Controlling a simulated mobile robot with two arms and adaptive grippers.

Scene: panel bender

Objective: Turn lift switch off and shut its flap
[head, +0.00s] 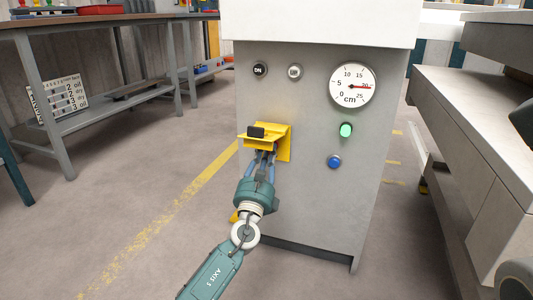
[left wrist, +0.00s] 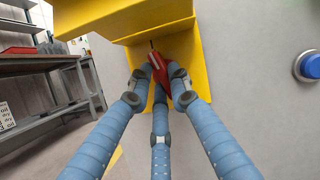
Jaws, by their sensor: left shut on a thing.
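The yellow switch housing (head: 284,143) sits on the left part of the grey cabinet's front. Its flap (head: 266,141) is open and sticks outward, with a black block on top. In the left wrist view the open flap (left wrist: 125,12) hangs over my fingers. The red lift switch (left wrist: 159,70) sits against the yellow backplate (left wrist: 190,50). My left gripper (head: 262,153) is under the flap, and its blue fingers (left wrist: 160,78) are shut on the red switch. The fingers partly cover the switch, so its exact position is unclear. My right gripper is not in view.
The grey cabinet (head: 315,200) also carries a round cm gauge (head: 352,86), a green light (head: 346,130), a blue button (head: 334,162) and two small knobs at the top. A workbench (head: 100,20) stands at the left. Floor is clear left of the cabinet.

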